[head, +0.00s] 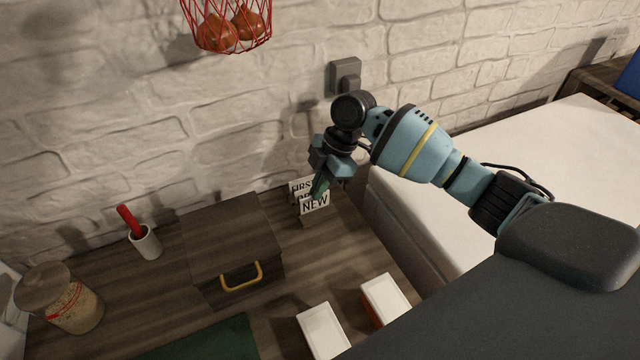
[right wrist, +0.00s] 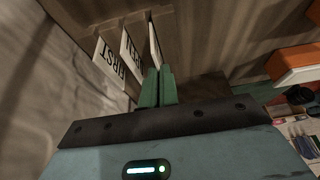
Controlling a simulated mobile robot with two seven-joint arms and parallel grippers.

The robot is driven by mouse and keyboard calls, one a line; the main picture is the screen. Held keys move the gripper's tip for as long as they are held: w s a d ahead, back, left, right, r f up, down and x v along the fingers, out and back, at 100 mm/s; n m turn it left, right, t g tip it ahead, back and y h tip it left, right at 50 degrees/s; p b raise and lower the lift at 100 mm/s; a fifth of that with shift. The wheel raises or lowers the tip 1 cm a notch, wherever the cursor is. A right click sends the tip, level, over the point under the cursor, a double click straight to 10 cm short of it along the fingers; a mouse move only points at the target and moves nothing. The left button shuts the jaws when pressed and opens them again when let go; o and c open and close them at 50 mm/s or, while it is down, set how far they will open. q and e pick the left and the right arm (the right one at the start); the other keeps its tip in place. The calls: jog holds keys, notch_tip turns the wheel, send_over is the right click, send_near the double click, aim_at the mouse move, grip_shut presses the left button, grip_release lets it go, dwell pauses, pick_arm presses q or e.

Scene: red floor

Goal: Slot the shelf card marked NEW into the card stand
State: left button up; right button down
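The white card marked NEW (head: 315,204) stands in front of two other cards, at the wooden card stand (head: 309,220). The card behind it is partly hidden, and the rear card reads FIRST (head: 301,185). My right gripper (head: 320,186) is at the upper edge of the NEW card. In the right wrist view its green fingers (right wrist: 158,75) are close together on the edge of the nearest card (right wrist: 155,44), seen almost edge-on. The FIRST card (right wrist: 108,65) shows to the left there. I cannot tell whether the NEW card's bottom sits in a slot. My left gripper is not in view.
A wooden box with a yellow handle (head: 241,276) stands left of the stand. A white cup (head: 146,242), a jar (head: 70,304) and two white-topped boxes (head: 386,298) are on the counter. The brick wall (head: 240,150) is close behind.

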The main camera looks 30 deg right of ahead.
jog(key=c, duration=1.6)
grip_release()
jog(key=shift+v, duration=3.85)
